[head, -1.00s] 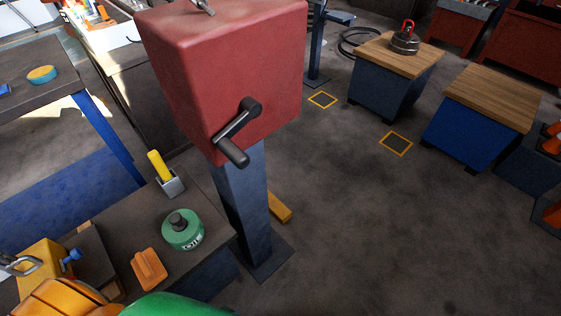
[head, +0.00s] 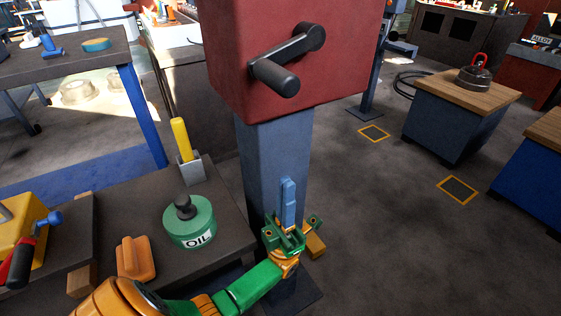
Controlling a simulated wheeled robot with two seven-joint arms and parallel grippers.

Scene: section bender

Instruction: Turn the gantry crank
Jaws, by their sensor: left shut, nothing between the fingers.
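The gantry crank (head: 294,54) is a black arm with a cylindrical handle (head: 275,78) on the front of a red box (head: 235,50). The box stands on a blue-grey post (head: 262,150). The crank arm slants down and left from its hub, and the handle points toward me. My left gripper (head: 288,185), green and orange with blue-grey fingers, is in front of the post, below the crank and clear of it. Its fingers point up and are shut with nothing between them. My right gripper is out of view.
A dark bench at lower left holds a green oil can (head: 190,222), an orange block (head: 136,257) and a yellow-handled tool in a holder (head: 190,168). A wood-topped cabinet (head: 455,97) with a kettle-like weight (head: 474,73) stands at right. Floor between is clear.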

